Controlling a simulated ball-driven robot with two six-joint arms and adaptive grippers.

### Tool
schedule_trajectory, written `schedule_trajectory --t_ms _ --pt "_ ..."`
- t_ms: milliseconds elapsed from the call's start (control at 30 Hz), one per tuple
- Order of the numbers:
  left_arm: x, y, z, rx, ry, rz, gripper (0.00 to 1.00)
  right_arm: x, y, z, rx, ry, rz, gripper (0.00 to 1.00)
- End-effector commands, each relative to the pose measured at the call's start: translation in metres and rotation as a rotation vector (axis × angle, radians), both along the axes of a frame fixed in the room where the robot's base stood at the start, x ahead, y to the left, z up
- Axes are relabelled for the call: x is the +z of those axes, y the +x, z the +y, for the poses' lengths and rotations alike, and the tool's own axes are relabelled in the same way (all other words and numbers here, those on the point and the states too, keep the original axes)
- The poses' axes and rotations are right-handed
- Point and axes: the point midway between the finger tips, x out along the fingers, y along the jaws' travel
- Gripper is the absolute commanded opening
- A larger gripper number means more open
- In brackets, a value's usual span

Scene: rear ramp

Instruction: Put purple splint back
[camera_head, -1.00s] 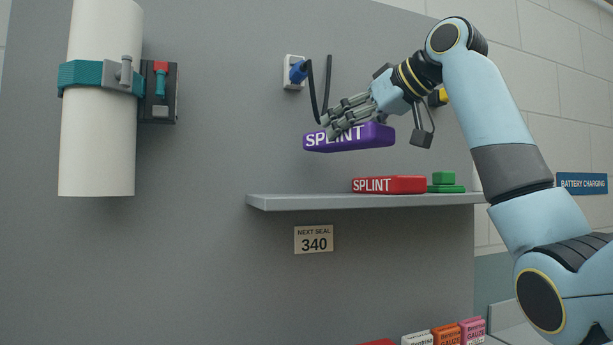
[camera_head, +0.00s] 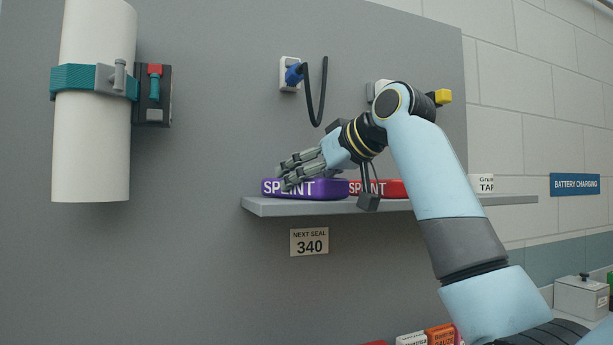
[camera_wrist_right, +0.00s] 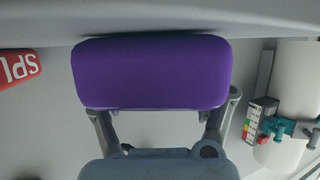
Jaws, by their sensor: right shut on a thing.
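The purple splint (camera_head: 318,190) is at the left part of the grey wall shelf (camera_head: 290,207), at shelf level, left of the red splint (camera_head: 385,188). My right gripper (camera_head: 292,172) is shut on the purple splint from above and behind. In the right wrist view the purple splint (camera_wrist_right: 152,72) fills the middle between the fingers of my right gripper (camera_wrist_right: 160,112), and the red splint (camera_wrist_right: 18,66) shows at the left edge. Whether the purple splint rests fully on the shelf I cannot tell. My left gripper is not in view.
A white tape box (camera_head: 483,184) stands on the shelf's right part, behind my arm. A white cylinder (camera_head: 93,110) is strapped to the grey panel at left. A blue plug with a black cable (camera_head: 296,74) is above the shelf. Several boxes (camera_head: 425,337) lie below.

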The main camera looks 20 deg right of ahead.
Motion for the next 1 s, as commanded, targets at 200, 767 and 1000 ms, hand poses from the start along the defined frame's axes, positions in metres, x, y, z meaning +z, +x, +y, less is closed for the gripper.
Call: schedule_trajectory --t_ms 200,767,1000 --pt "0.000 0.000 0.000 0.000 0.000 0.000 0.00 -0.002 0.000 0.000 0.000 0.000 0.001 0.92" --pt "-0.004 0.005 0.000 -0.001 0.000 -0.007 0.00 0.010 -0.022 -0.011 -0.002 -0.003 -0.003 1.00" --pt "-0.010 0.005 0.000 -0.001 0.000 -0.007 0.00 0.031 -0.068 -0.031 -0.003 -0.005 -0.003 1.00"
